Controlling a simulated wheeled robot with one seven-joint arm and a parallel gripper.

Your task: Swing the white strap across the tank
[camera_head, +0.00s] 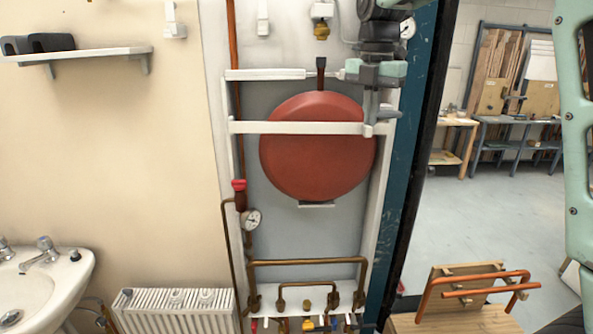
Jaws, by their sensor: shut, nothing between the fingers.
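The round red tank (318,165) is mounted on the grey back panel of the frame. The white strap (290,128) lies level across the tank's upper half, from the left upright to the right upright. My gripper (374,112) reaches down from the top right and is shut with nothing in it. Its tips are by the strap's right end, just right of the tank. I cannot tell whether they touch the strap.
A white rail (270,75) crosses above the tank. A copper pipe (233,45), a red-capped valve (239,185) and a pressure gauge (251,219) are on the left. A dark blue post (408,170) stands close on the right. A sink (40,285) and radiator (175,308) are lower left.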

